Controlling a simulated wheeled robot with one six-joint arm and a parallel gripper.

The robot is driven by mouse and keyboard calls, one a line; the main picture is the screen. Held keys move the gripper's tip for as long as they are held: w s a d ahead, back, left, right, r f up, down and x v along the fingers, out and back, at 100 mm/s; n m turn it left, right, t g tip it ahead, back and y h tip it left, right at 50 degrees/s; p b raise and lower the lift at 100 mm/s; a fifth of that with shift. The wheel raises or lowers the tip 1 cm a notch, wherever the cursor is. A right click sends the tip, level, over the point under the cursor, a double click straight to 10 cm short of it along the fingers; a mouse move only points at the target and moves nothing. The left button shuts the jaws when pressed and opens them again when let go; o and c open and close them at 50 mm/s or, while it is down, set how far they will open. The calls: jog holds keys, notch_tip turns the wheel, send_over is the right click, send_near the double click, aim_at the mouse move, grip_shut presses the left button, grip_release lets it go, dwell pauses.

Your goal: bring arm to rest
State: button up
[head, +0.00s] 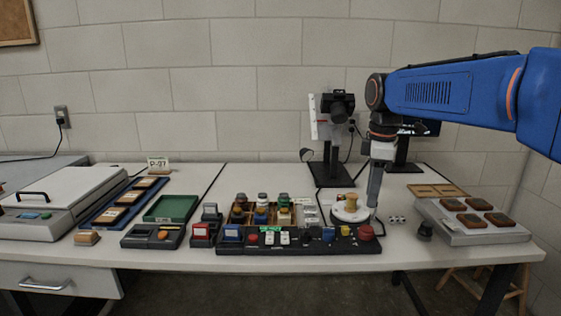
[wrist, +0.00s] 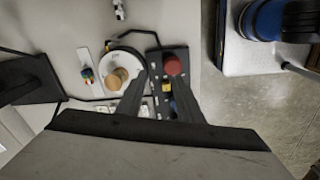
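My blue arm (head: 450,92) reaches in from the right. My gripper (head: 373,200) points down at the table, just right of a round white stand (head: 340,215) carrying a wooden spool-like piece (head: 351,202). In the wrist view, the two dark fingers of my gripper (wrist: 160,82) stand apart with nothing between them. The round stand (wrist: 137,72) and its wooden piece (wrist: 118,78) lie by the left finger. A red knob (wrist: 172,66) on the black control panel shows beyond the fingers. Whether the fingertips touch anything is unclear.
The control panel (head: 300,247) runs along the front edge. Behind it is a box of small jars (head: 262,214). A camera stand (head: 331,170) is behind my gripper. A tray with brown pieces (head: 471,233) is at right; green tray (head: 171,208) and scanner-like box (head: 62,205) at left.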

jog(key=s+d+f+m+t, duration=0.2)
jog(key=s+f+m, duration=0.5)
jog(key=s, duration=0.6)
jog(key=s+d+f+m+t, duration=0.2)
jog(key=s+f+m, duration=0.5)
jog(key=s, duration=0.7)
jog(key=shift+d+f+m, duration=0.4)
jog(key=shift+d+f, duration=0.15)
jog(key=shift+f, duration=0.3)
jog(key=shift+s, duration=0.1)
